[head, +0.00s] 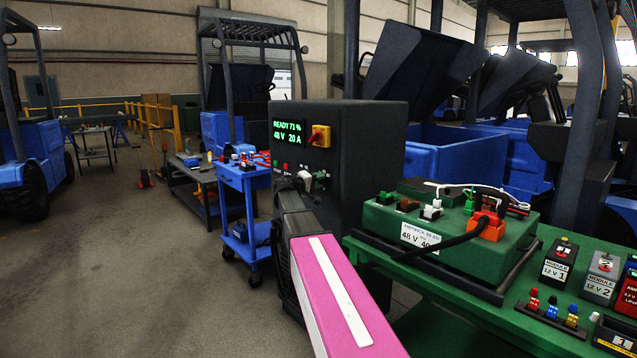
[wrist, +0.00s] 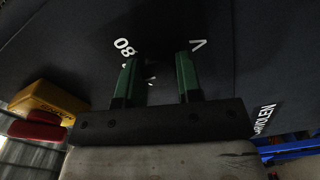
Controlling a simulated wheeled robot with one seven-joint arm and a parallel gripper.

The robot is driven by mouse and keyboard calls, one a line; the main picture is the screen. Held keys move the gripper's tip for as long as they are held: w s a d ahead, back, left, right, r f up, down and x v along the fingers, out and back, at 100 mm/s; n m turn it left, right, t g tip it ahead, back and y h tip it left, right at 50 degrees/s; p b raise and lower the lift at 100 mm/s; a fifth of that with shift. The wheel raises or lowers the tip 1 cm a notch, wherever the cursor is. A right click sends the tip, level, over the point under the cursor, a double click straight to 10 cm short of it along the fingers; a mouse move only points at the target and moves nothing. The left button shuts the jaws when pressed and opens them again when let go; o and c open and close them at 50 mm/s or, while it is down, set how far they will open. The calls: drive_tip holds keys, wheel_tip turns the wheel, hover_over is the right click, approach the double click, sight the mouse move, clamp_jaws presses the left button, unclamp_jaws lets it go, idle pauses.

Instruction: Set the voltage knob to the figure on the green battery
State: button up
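The green battery (head: 450,262) sits on the green bench at right; its white label (head: 420,237) reads 48 V, with smaller print I cannot read surely. The black charger cabinet (head: 372,150) stands left of it. Its display (head: 288,134) shows READY 71 %, 48 V, 20 A. My gripper (head: 312,180) is close to the cabinet's front, below the display. In the wrist view its two green fingers (wrist: 158,78) are apart, over a dark panel printed with 80 and V. I cannot make out the voltage knob; it is hidden or too dark.
A yellow and red switch (head: 319,136) sits right of the display and shows at left in the wrist view (wrist: 45,108). A blue cart (head: 243,180) stands left of the cabinet. Modules (head: 557,262) and small coloured plugs (head: 551,307) are on the bench.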

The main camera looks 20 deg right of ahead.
drive_tip(key=o, duration=0.4)
drive_tip(key=shift+a, duration=0.15)
drive_tip(key=v, duration=1)
drive_tip(key=shift+s+a, duration=0.2)
drive_tip(key=shift+a, duration=0.05)
drive_tip(key=s+a+f+g+y, duration=0.2)
drive_tip(key=s+f+y, duration=0.2)
drive_tip(key=s+f, duration=0.55)
drive_tip(key=s+a+f+g+y, duration=0.1)
drive_tip(key=s+f+y, duration=0.4)
drive_tip(key=f, duration=1)
drive_tip(key=s+a+f+g+y, duration=0.1)
drive_tip(key=s+a+f+y, duration=0.1)
drive_tip(key=s+a+f, duration=0.1)
drive_tip(key=s+a+f+g+y, duration=0.1)
drive_tip(key=s+a+f+y, duration=0.2)
drive_tip(key=s, duration=0.4)
drive_tip(key=s+a+f+m+g+y, duration=0.1)
drive_tip(key=s+a+f+y, duration=0.2)
drive_tip(key=s+f, duration=0.3)
drive_tip(key=shift+a+f, duration=0.6)
drive_tip(key=shift+a, duration=0.2)
